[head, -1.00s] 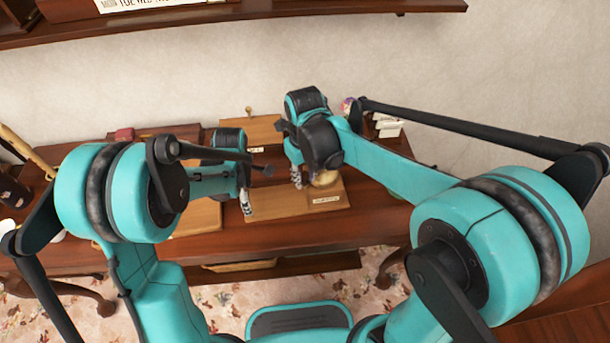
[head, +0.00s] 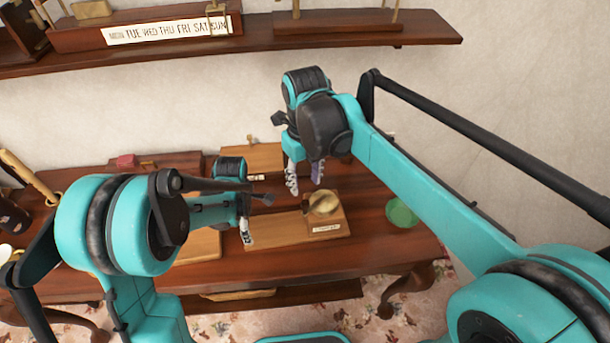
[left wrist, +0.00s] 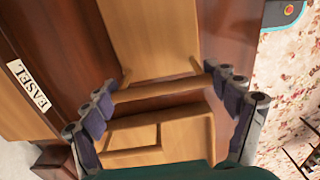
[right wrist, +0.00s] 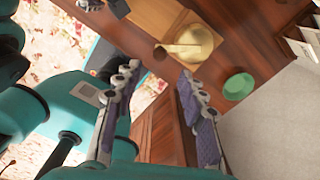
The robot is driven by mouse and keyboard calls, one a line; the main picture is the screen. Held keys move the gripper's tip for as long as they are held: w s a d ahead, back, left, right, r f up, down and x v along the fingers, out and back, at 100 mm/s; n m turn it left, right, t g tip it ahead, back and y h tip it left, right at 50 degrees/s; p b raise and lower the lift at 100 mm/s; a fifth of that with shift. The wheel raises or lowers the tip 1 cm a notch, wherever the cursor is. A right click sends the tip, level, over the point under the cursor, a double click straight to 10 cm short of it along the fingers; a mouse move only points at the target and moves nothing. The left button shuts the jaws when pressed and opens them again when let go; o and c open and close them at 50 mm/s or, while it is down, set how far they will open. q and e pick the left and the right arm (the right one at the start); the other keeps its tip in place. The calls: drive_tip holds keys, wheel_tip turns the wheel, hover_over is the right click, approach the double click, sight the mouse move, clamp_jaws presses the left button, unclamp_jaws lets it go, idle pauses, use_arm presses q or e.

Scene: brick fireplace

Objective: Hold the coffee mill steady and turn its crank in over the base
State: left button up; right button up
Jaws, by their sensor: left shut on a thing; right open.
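The coffee mill shows a round brass top (head: 325,203) on a labelled wooden block (head: 327,228) at the right end of a light wooden board (head: 279,232). In the right wrist view a pale crank arm (right wrist: 180,48) lies across the brass top (right wrist: 197,42), its end reaching left near the rim. My right gripper (head: 305,183) is open and empty, above and behind the mill. My left gripper (head: 247,232) is at the board's left end. The left wrist view shows it (left wrist: 170,100) shut on a wooden bar (left wrist: 160,90); how that bar joins the board is unclear.
A green dish (head: 402,212) lies right of the mill; it also shows in the right wrist view (right wrist: 238,86). Another board (head: 265,157) lies behind. A wall shelf (head: 350,28) hangs above.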

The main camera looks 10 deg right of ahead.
drive_tip(key=shift+r, duration=0.55)
drive_tip(key=shift+d, duration=0.1)
drive_tip(key=c, duration=0.7)
drive_tip(key=d+f+n+y, duration=0.1)
drive_tip(key=d, duration=0.1)
drive_tip(key=s+d+f+n+y, duration=0.1)
drive_tip(key=d, duration=0.2)
drive_tip(key=s+d+f+n+y, duration=0.1)
drive_tip(key=d+y, duration=0.1)
drive_tip(key=shift+s+d+f+n, duration=0.1)
drive_tip(key=shift+d+f+n, duration=0.3)
clamp_jaws()
drive_tip(key=s+d+n+t+y, duration=0.2)
drive_tip(key=d+n+y, duration=0.2)
drive_tip(key=d, duration=0.1)
drive_tip(key=n+t, duration=0.1)
approach(307, 211)
wheel_tip(307, 211, down, 4)
drive_tip(key=d, duration=0.1)
drive_tip(key=shift+y, duration=0.3)
drive_tip(key=shift+w+a, duration=0.2)
drive_tip(key=shift+a, duration=0.45)
drive_tip(key=shift+w+a, duration=0.25)
drive_tip(key=shift+a, duration=0.4)
drive_tip(key=shift+w+a, duration=0.2)
drive_tip(key=shift+a, duration=0.45)
